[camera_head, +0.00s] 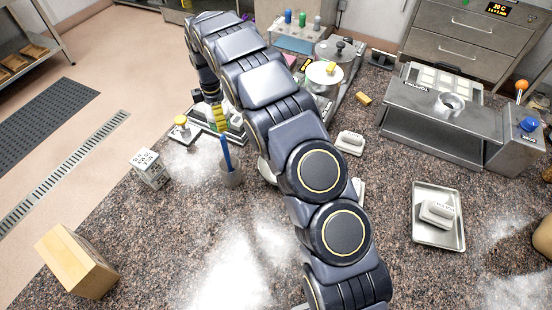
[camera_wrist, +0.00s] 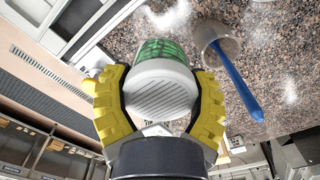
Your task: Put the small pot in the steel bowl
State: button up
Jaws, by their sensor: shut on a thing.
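My gripper (camera_wrist: 160,100) has yellow padded fingers and is shut on a small round pot (camera_wrist: 160,87) with a pale ribbed end and a green part beyond it. In the head view my gripper (camera_head: 221,118) is above the left part of the counter, and the held pot cannot be made out there. A pale rounded rim (camera_head: 264,169) shows beside my arm, mostly hidden by it; I cannot tell whether it is the steel bowl. No other steel bowl is clear in either view.
A white printed box (camera_head: 150,168) and a cardboard box (camera_head: 76,262) stand left. A tray (camera_head: 419,227) lies right.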

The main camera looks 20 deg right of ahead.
jog(key=s+d+r+m, duration=0.1)
jog(key=s+d+r, duration=0.5)
jog(key=s+d, duration=0.35)
jog(key=s+r, duration=0.1)
jog(key=s, duration=1.2)
jog(key=shift+w+d+f, duration=0.25)
jog(key=shift+w+f, duration=1.9)
jog(key=shift+w, duration=0.1)
jog(key=shift+w+d+f, duration=0.25)
jog(key=shift+w+f, duration=1.9)
jog(key=shift+w, duration=0.1)
jog(key=shift+w+d+f, duration=0.25)
jog(key=shift+w+f, duration=1.9)
jog(key=shift+w, duration=0.1)
jog(key=shift+f, duration=0.6)
jog(key=o, duration=1.2)
